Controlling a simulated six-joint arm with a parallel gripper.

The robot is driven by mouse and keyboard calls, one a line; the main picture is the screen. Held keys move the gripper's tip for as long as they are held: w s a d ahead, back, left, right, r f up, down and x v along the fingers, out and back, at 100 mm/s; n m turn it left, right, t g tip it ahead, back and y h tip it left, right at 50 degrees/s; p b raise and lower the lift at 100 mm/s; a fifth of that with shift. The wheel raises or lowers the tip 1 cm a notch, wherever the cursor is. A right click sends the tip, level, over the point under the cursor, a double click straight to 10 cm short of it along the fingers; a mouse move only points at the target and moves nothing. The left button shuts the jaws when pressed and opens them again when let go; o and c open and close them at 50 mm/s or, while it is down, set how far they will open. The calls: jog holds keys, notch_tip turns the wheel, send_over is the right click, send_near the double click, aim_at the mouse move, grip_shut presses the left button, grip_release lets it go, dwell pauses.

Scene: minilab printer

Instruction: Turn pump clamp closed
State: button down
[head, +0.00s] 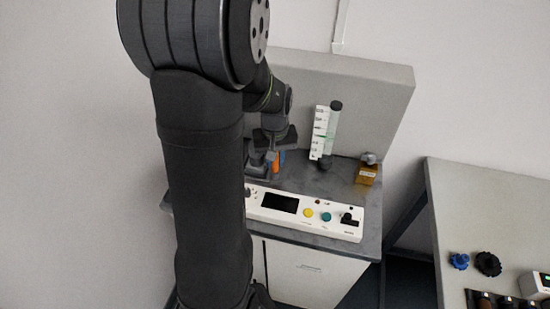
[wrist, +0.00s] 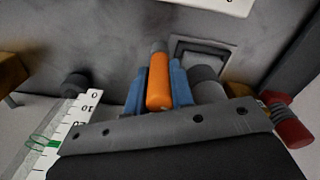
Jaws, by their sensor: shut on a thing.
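The pump clamp shows as an orange handle (wrist: 159,85) in the wrist view, with a grey end at its top. Blue pieces stand close on both sides of it. My gripper (wrist: 158,92) is shut on this orange handle. In the head view the orange handle (head: 277,162) is a small patch below my gripper (head: 276,152), at the back left of the bench top. My arm hides much of the pump there, so the clamp's exact angle cannot be told.
A graduated column (head: 324,135) with a black cap stands right of my gripper. A white control panel (head: 305,213) lies along the bench front. A red knob (wrist: 288,117) and a grey cylinder (wrist: 206,84) sit close to the right.

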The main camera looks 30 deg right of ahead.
jog(key=shift+n, duration=2)
jog(key=c, duration=1.3)
grip_release()
jog(key=shift+o, duration=0.2)
notch_tip(320, 180, up, 18)
jog(key=shift+f, duration=0.25)
notch_tip(320, 180, down, 18)
jog(key=shift+r, duration=0.25)
